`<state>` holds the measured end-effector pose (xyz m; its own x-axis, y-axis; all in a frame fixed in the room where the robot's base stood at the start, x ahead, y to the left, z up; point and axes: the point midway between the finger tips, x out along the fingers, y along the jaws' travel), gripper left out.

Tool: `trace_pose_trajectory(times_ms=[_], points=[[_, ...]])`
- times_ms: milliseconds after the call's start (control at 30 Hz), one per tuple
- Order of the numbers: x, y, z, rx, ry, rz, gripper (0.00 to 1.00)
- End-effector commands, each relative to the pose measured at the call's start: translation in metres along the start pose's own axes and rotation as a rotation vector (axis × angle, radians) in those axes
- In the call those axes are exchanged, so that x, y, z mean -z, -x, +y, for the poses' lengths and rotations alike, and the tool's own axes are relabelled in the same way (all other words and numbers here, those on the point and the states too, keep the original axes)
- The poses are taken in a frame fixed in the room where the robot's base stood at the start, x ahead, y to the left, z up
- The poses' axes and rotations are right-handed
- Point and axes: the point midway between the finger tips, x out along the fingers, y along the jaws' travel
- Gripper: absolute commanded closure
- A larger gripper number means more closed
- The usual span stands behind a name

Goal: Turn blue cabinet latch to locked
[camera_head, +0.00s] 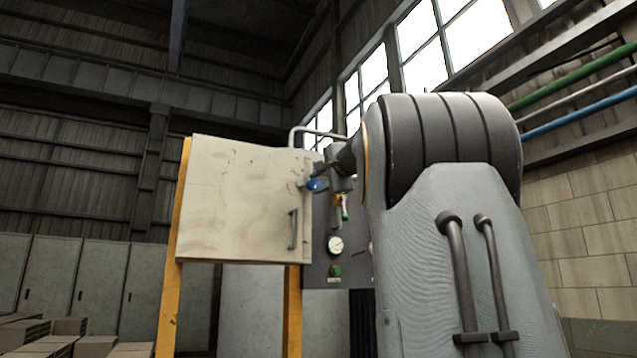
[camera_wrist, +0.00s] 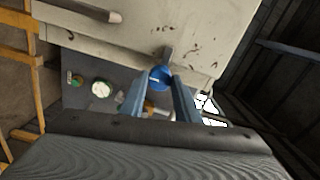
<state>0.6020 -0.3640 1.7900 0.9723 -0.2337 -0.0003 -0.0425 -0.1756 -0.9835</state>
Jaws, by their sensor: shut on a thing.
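The blue latch (camera_head: 316,185) sits at the right edge of the cream cabinet door (camera_head: 245,205). In the wrist view the latch (camera_wrist: 159,77) is a round blue knob with a short pale mark, and a grey tab shows just beyond it. My gripper (camera_wrist: 160,84) has its two blue-grey fingers on either side of the knob and is shut on it. In the head view my gripper (camera_head: 322,182) is small and partly hidden by my own arm. The cabinet door looks closed, with a vertical grey handle (camera_head: 293,230) left of the latch.
A dark panel beside the door carries a gauge (camera_head: 335,244), a green button (camera_head: 335,271) and a red-yellow valve (camera_head: 342,206). Yellow posts (camera_head: 170,310) support the cabinet. Boxes (camera_head: 95,346) lie at lower left. A pipe (camera_head: 316,132) runs above the panel.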

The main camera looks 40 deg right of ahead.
Motion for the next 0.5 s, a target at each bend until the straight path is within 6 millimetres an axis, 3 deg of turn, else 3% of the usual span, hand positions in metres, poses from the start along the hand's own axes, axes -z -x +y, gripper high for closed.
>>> trace_pose_trajectory(times_ms=[233,267,300,367,500], points=[[0.0001,-0.0001,0.0003,0.000,-0.001,0.000,0.93],[0.0002,-0.0001,0.0003,0.000,-0.001,0.000,0.69],[0.0002,-0.0001,0.0003,0.000,-0.001,0.000,0.62],[0.0001,-0.0001,0.0003,0.000,-0.001,0.000,0.52],[0.0000,-0.0001,0.0002,0.000,-0.001,0.000,0.52]])
